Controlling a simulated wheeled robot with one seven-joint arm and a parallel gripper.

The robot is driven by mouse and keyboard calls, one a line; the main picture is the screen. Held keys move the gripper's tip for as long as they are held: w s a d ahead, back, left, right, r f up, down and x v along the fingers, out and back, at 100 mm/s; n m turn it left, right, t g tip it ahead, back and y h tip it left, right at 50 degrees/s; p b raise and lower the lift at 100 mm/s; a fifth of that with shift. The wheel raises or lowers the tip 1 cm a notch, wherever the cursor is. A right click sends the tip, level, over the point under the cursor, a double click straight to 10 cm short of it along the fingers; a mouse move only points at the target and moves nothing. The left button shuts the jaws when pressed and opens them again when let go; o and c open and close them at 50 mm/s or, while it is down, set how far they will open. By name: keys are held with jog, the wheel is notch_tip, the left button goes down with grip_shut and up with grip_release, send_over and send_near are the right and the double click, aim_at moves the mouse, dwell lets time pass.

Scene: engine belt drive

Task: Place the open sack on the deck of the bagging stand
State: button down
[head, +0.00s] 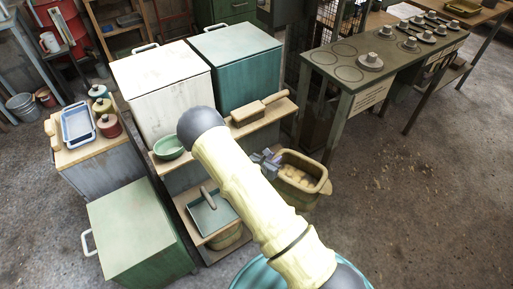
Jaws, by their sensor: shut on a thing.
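My gripper (268,161) shows partly, grey-purple, just right of my pale arm. It is shut on the near left rim of a tan, open-topped container (322,187), which looks like the open sack and holds lumpy tan contents. My arm crosses the middle of the view and hides part of the gripper and what lies behind it. The bagging stand cannot be told for certain. A stand with wooden decks is at the centre, its upper deck (279,109) bearing a wooden scoop or roller (262,107).
A white bin (160,85) and a teal bin (237,65) stand behind the decks. A lower shelf holds a blue-grey tray (211,216). A green box (137,232) is at front left. A dark green bench (375,65) stands at back right. Floor at right is clear.

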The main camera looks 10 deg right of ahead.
jog(key=w+a, duration=0.2)
jog(key=w, duration=0.4)
jog(key=shift+w+a+b, duration=0.2)
jog(key=shift+a+b, duration=0.1)
jog(key=shift+b, duration=0.1)
jog(key=w, duration=0.1)
jog(key=w+a+f+b, duration=0.1)
jog(key=w, duration=0.1)
jog(key=shift+w+a+f, duration=0.2)
jog(key=shift+w+a, duration=0.1)
jog(key=shift+w, duration=0.05)
jog(key=c, duration=1.3)
grip_release()
